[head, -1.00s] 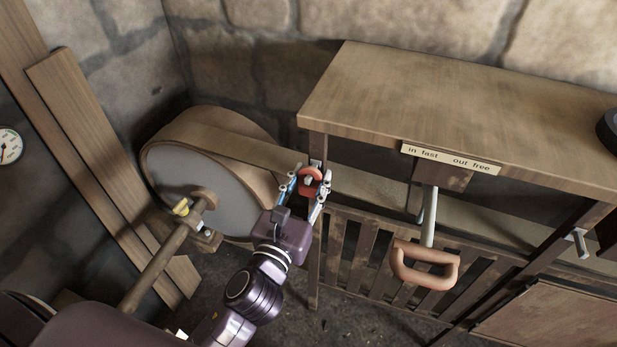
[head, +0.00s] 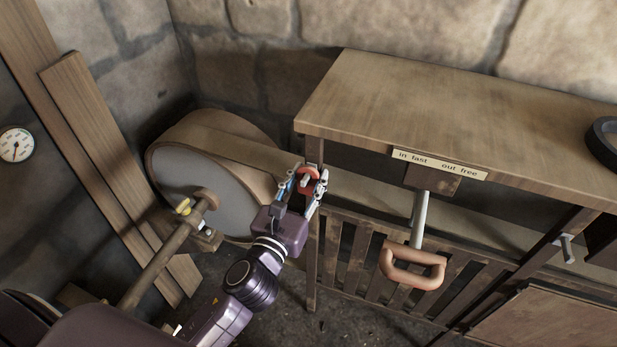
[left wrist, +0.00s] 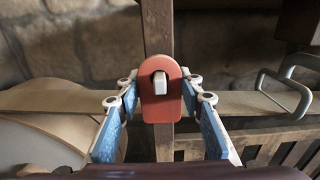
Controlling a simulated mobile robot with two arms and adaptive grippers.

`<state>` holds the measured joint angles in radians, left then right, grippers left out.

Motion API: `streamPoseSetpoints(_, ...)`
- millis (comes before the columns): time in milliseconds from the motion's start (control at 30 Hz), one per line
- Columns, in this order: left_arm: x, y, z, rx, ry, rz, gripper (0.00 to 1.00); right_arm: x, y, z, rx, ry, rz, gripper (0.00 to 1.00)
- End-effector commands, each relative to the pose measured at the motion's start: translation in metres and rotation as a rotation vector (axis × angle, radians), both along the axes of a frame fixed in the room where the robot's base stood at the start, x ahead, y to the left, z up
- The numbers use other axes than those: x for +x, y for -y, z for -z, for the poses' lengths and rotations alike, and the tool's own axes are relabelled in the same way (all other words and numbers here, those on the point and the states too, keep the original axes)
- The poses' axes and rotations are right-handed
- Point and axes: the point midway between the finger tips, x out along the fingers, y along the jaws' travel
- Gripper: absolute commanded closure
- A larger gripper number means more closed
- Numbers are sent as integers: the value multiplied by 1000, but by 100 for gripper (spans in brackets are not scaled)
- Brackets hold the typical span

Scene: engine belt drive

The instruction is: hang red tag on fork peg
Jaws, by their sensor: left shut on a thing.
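The red tag (head: 318,187) is a rounded plate with a hole near its top. My left gripper (head: 307,186) is shut on it, one finger at each side, in front of a wooden post at the bench's left end. In the left wrist view the tag (left wrist: 161,105) stands upright, and a pale grey peg end (left wrist: 160,83) shows in its hole. How far the peg reaches through the tag I cannot tell. Another grey peg (head: 565,248) sticks out of the post farther right. My right gripper is out of view.
A grey lever (head: 418,220) with a D-shaped handle (head: 411,277) hangs below the label "in fast out free" (head: 440,165). A belt (head: 250,152) runs from the big drum (head: 185,190) behind the post (head: 313,250). A slatted guard stands below the bench (head: 450,110).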

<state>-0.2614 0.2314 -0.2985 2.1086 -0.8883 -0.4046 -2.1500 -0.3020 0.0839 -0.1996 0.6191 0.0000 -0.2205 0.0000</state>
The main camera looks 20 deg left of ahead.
Motion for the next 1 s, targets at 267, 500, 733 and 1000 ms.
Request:
streamPoseSetpoints(267, 0, 0, 0, 0, 0, 0, 57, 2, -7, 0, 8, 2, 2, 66)
streamPoseSetpoints(500, 0, 0, 0, 0, 0, 0, 45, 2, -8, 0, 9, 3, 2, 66)
streamPoseSetpoints(733, -4, 0, 0, 0, -1, 0, 45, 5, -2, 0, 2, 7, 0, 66)
streamPoseSetpoints(1000, -38, -2, 1, -1, -4, -1, 45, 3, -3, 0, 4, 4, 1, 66)
